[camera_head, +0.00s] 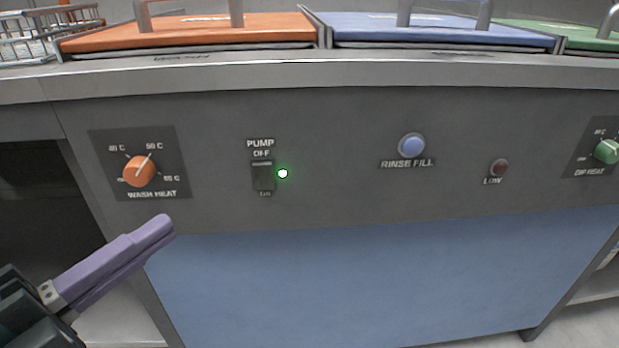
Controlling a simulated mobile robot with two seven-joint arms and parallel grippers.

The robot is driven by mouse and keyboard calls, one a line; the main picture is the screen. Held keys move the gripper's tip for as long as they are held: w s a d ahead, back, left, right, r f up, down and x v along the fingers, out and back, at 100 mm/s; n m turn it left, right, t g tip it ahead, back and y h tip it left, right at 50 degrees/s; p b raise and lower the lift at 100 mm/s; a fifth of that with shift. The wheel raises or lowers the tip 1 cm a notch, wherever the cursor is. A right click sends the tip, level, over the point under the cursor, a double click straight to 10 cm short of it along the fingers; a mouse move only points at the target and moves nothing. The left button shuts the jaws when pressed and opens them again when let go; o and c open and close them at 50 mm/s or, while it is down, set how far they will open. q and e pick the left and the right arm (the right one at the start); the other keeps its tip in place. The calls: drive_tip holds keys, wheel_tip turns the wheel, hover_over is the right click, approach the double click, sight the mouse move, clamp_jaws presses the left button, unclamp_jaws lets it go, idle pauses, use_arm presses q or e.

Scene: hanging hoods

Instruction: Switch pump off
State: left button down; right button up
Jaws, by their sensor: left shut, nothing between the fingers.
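The pump switch (263,176) is a small dark rocker on the grey front panel, under the label "PUMP OFF", with "ON" below it. A green light (283,173) glows at its right. My left gripper (165,225) comes in from the lower left with purple fingers, shut and empty. Its tips are to the left of the switch and lower in the picture, apart from it. My right gripper is not in view.
An orange wash heat knob (139,171) is just above my left fingertips. A blue rinse fill button (411,146), a dark red low lamp (499,168) and a green knob (607,151) are to the right. The counter edge (330,75) runs above the panel.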

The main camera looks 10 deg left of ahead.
use_arm(q)
drive_tip(key=f, duration=0.1)
drive_tip(key=d+f+m+h+b, duration=0.1)
drive_tip(key=f, duration=0.1)
drive_tip(key=shift+s+d+f+m+b, duration=0.1)
drive_tip(key=shift+s+m+b, duration=0.05)
drive_tip(key=shift+m+b, duration=0.15)
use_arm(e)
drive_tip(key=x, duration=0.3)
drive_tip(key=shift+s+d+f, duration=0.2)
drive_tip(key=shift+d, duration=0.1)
use_arm(q)
drive_tip(key=b, duration=0.2)
approach(263, 177)
drive_tip(key=w+d+r, duration=0.1)
drive_tip(key=w+d, duration=0.3)
drive_tip(key=shift+w+r, duration=0.35)
drive_tip(key=shift+w, duration=0.35)
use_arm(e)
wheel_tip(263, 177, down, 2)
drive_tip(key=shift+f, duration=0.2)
